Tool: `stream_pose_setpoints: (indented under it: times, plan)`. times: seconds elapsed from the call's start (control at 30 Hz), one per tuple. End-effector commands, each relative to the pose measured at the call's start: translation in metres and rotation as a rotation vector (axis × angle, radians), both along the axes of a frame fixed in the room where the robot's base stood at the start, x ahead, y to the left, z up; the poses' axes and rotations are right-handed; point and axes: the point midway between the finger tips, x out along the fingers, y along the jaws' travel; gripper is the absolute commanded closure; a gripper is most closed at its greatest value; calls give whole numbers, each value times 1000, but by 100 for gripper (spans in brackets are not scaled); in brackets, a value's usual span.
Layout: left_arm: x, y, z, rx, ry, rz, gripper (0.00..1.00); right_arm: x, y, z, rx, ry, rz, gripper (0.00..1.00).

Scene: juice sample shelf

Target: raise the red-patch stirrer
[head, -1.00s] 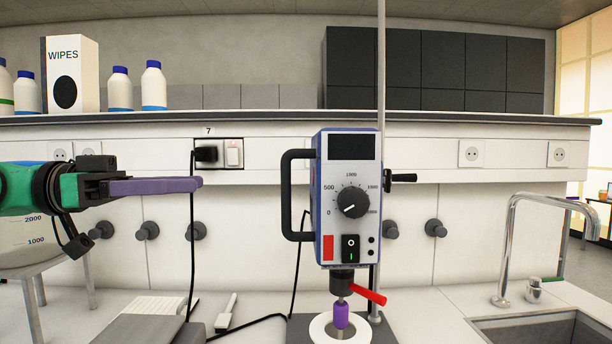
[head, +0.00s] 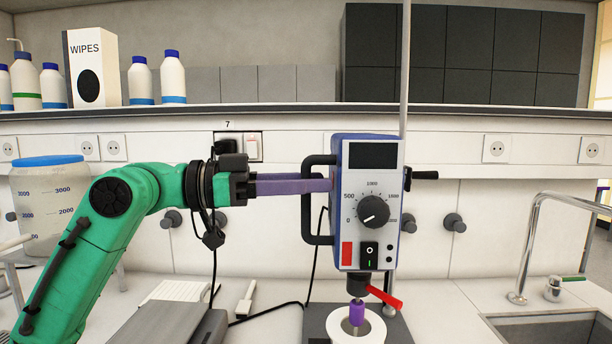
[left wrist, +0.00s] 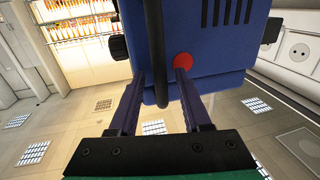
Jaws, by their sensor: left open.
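The stirrer (head: 358,215) is a blue box with a pale front, a dial and a red rectangular patch (head: 347,254). It is mounted on an upright rod (head: 404,60). A black handle (head: 318,240) sticks out on its left. My left gripper (head: 330,185) is open, its purple fingers reaching across the handle to the stirrer's left side. In the left wrist view the handle (left wrist: 156,40) runs between the spread fingers (left wrist: 159,74). A round red spot (left wrist: 183,61) shows on the blue casing by the right fingertip. My right gripper is not in view.
A red lever (head: 385,297) and purple shaft piece (head: 356,313) hang below the stirrer, over a white ring-shaped vessel (head: 374,326). A grey device (head: 165,325) and cables lie left. A sink tap (head: 525,250) stands right. Bottles and a wipes box (head: 91,65) line the shelf.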

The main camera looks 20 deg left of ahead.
Motion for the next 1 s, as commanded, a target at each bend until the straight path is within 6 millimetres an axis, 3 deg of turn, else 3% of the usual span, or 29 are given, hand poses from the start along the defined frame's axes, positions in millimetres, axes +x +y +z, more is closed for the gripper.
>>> stream_pose_setpoints:
  times: [0.1, 0.23, 1.0]
  plan:
    - [0, 0, -1, 0, 0, 0, 52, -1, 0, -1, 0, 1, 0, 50]
    - [0, 0, -1, 0, 0, 0, 100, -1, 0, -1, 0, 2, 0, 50]
    - [0, 1, 0, 0, 0, 1, 100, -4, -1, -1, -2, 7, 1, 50]
